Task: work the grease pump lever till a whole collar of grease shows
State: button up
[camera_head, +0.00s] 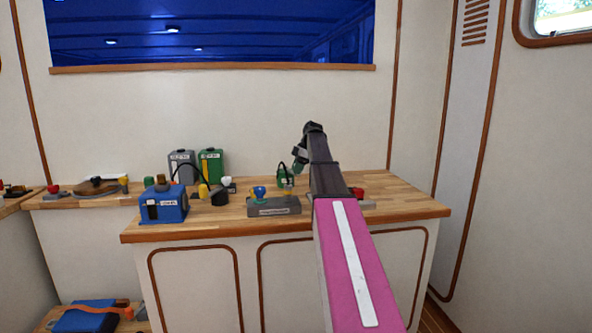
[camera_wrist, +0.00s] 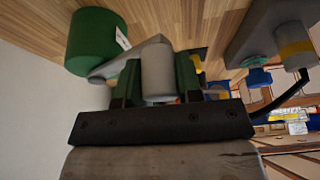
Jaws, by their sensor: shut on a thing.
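The grease pump shows as a green cylinder (camera_wrist: 98,42) with a white label in the wrist view. A grey lever (camera_wrist: 128,60) runs from beside it to a thick grey grip between my fingers. My gripper (camera_wrist: 157,78) is shut on that grip, with a green finger on either side. In the head view my gripper (camera_head: 297,166) is at the back of the bench, by a small green body with a black hose (camera_head: 282,172). A grey block (camera_head: 274,207) with blue and yellow fittings stands in front; it also shows in the wrist view (camera_wrist: 262,32). I cannot make out any grease collar.
The wooden bench (camera_head: 230,222) also holds a blue box (camera_head: 164,206), grey (camera_head: 182,166) and green (camera_head: 211,165) canisters, and a red knob (camera_head: 357,192) right of my arm. The bench's right end is clear.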

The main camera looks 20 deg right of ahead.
dwell(0.3)
jog(key=o, duration=0.9)
jog(key=shift+o, duration=0.2)
jog(key=shift+d+r, duration=0.1)
jog(key=v, duration=1)
jog(key=shift+r, duration=0.3)
